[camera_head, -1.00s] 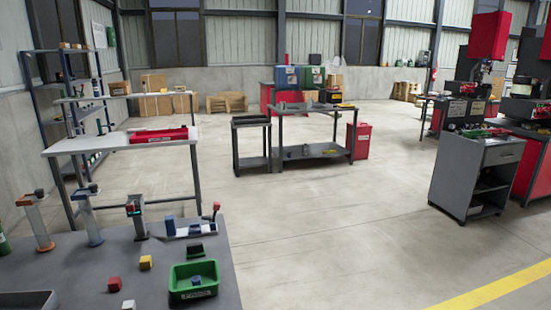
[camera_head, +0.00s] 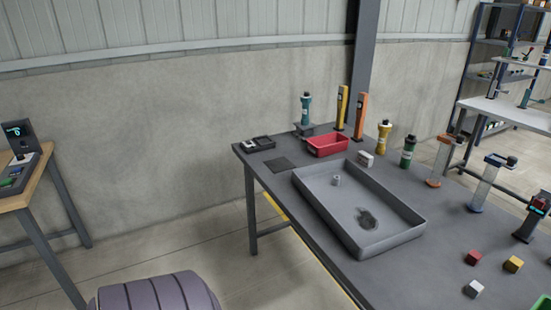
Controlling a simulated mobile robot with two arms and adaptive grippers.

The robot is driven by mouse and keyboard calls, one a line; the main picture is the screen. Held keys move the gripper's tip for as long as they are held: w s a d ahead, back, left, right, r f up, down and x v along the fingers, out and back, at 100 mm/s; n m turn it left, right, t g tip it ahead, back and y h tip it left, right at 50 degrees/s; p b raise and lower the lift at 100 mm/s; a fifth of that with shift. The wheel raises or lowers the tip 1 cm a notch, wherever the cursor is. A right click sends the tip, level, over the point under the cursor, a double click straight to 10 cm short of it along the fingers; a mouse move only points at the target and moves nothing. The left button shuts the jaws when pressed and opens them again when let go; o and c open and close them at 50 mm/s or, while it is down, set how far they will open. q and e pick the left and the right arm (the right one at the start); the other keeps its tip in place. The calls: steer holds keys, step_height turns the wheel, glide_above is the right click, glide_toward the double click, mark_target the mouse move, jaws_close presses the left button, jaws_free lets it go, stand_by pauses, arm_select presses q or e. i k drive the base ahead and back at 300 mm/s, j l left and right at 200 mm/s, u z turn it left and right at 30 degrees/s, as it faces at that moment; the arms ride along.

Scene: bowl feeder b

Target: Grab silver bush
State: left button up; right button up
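A small silver cylindrical piece (camera_head: 336,180), which looks like the silver bush, stands inside a large shallow grey tray (camera_head: 425,224), toward the tray's far left part. A dark patch (camera_head: 367,218) lies on the tray floor nearer the front; what it is made of is too small to tell. The tray sits on a dark grey workbench (camera_head: 270,176). Neither of my grippers shows in the view.
A red bin (camera_head: 327,144), a pale block (camera_head: 365,159) and several upright coloured posts and bottles line the bench's back. Red (camera_head: 474,257), yellow (camera_head: 513,264) and white (camera_head: 473,288) cubes lie right of the tray. A wooden-topped table (camera_head: 22,190) stands at left, with open floor between.

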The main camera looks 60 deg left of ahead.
mark_target(336, 179)
steer(key=j+u, duration=0.2)
steer(key=u, duration=1.15)
steer(key=i+j, duration=0.1)
